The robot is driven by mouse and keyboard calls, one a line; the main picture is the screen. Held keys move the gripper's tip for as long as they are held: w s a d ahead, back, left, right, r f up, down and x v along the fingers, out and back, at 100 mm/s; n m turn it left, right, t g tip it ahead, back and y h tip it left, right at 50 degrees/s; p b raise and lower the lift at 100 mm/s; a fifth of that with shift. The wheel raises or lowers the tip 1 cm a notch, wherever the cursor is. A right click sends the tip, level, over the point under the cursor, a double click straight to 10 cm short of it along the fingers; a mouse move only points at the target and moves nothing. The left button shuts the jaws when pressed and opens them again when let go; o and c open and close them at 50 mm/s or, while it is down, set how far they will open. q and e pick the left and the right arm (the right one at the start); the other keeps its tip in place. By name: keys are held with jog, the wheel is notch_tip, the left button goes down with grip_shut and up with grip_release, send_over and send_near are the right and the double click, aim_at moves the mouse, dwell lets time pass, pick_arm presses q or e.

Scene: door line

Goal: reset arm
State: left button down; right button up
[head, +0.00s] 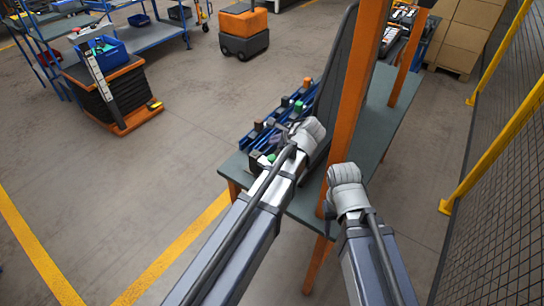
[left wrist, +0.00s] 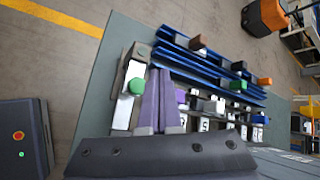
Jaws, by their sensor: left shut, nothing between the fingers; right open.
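My left arm reaches from the bottom of the head view to the grey-green table, with its left gripper (head: 305,135) over the table's near left part. In the left wrist view, its two purplish fingers (left wrist: 159,78) lie side by side, shut and empty, above a rack of blue rails. My right gripper (head: 345,180) is in front of the orange post, by the table's near edge. It is open, but its fingers are mostly hidden behind the wrist in the head view.
The grey-green table (head: 378,118) carries blue rails (head: 262,132) with small coloured parts and a tall dark panel (head: 335,75). An orange post (head: 352,90) rises between my arms. A mesh fence (head: 500,190) stands right. Floor at left is clear, before an orange-based lift cart (head: 138,118).

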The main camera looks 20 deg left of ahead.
pick_arm(q)
jog(key=shift+f, duration=0.1)
dwell(0.6)
jog(key=s+d+f+n+g+h, duration=0.2)
jog(key=s+d+n, duration=0.2)
jog(key=s, duration=0.4)
jog(key=s+d+f+n+g+h, duration=0.2)
jog(key=s+d+n, duration=0.2)
jog(key=s, duration=0.3)
jog(key=s+d+f+n+g+h, duration=0.1)
jog(key=s+d+n, duration=0.3)
jog(key=s, duration=0.4)
jog(key=shift+s+f+n+g+h, duration=0.4)
jog(key=shift+f+h, duration=0.1)
jog(key=shift+f, duration=0.25)
jog(key=shift+d, duration=0.1)
